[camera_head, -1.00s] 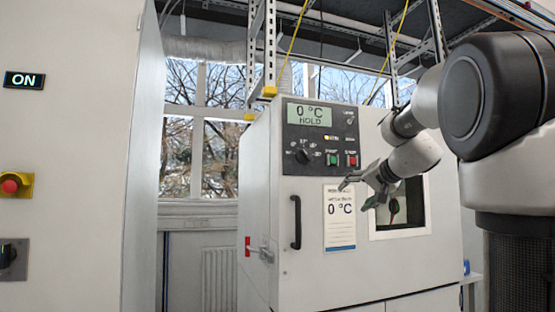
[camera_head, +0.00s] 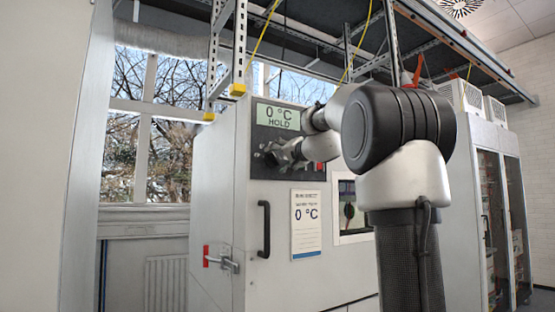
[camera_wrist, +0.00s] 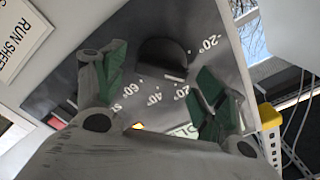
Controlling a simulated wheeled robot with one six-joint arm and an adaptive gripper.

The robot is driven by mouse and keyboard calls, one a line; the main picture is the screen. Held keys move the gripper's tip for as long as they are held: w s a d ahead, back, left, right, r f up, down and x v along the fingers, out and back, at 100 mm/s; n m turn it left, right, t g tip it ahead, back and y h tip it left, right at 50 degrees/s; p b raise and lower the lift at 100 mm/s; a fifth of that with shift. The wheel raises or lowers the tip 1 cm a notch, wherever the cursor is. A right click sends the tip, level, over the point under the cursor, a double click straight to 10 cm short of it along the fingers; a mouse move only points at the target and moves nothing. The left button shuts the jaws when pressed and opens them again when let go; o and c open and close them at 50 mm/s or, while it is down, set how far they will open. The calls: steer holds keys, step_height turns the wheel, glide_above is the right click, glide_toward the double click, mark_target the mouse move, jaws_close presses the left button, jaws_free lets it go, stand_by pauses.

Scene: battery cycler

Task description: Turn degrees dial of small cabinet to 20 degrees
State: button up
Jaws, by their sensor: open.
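The small cabinet (camera_head: 225,175) is light grey with a dark control panel (camera_head: 262,135). Its display (camera_head: 277,116) reads 0 °C HOLD. In the head view my gripper (camera_head: 267,155) is at the panel and covers the dial. In the wrist view the black dial knob (camera_wrist: 163,58) lies between my open gripper's (camera_wrist: 155,85) green-padded fingers, with a gap visible on each side. A short white mark shows on the knob's lower right edge. Labels -20°, 20°, 40° and 60° are readable; a finger covers the stretch between -20° and 20°.
A run sheet (camera_head: 305,224) reading 0 °C is on the cabinet front, beside a black door handle (camera_head: 264,229) and a window (camera_head: 347,210). A red-handled latch (camera_head: 220,259) sticks out lower left. A tall cabinet (camera_head: 490,215) stands at the right.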

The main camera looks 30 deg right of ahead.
steer(key=shift+w, duration=0.55)
steer(key=shift+c, duration=0.4)
steer(key=c, duration=0.9)
steer(key=shift+c, duration=0.2)
steer(key=shift+m, duration=0.3)
steer(key=m, duration=0.3)
steer(key=shift+f+m, duration=0.15)
steer(key=shift+m, duration=1.85)
